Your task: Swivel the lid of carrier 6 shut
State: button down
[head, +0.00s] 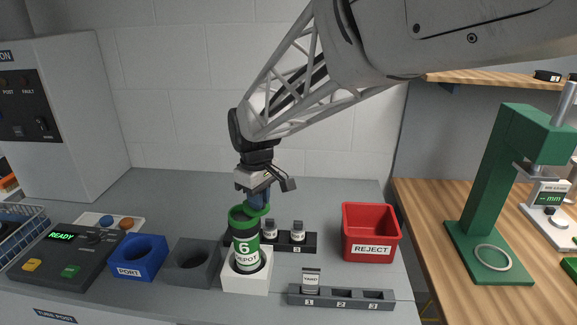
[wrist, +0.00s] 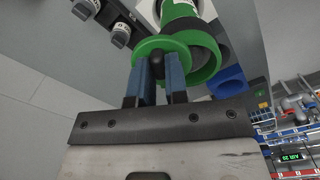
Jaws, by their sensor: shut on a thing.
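Carrier 6 (head: 246,249) is a dark and green cylinder with a white "6" label, standing upright in a white holder (head: 233,283). It also shows in the wrist view (wrist: 180,10), with its wide green rim (wrist: 208,58). The green lid (wrist: 147,48) is a flat disc swung to one side of the rim, partly overlapping it. My gripper (wrist: 157,70) has its blue fingers shut on the lid's dark knob (wrist: 157,62). In the head view my gripper (head: 258,199) is at the carrier's top, and the fingers hide part of the lid.
A dark rack with small vials (head: 298,232) stands close behind and right of the carrier. A grey socket block (head: 193,263) and blue PORT block (head: 138,256) are to the left. A red REJECT bin (head: 371,229) is at the right; a numbered grey rack (head: 342,296) lies in front.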

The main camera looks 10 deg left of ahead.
aim_at(248, 211)
jog(key=m, duration=0.1)
jog(key=s+a+m, duration=0.1)
jog(key=m, duration=0.3)
jog(key=shift+s+a, duration=0.25)
jog(key=shift+s, duration=0.1)
jog(key=m, duration=0.1)
jog(key=a+m, duration=0.1)
jog(key=m, duration=0.1)
jog(key=shift+s, duration=0.2)
jog(key=shift+s+a+m, duration=0.1)
jog(key=shift+a+m, duration=0.2)
jog(key=shift+m, duration=0.5)
jog(key=shift+a+m, duration=0.25)
jog(key=shift+m, duration=0.55)
jog(key=c, duration=1.1)
grip_release()
jog(key=shift+r, duration=0.1)
jog(key=shift+r, duration=3.8)
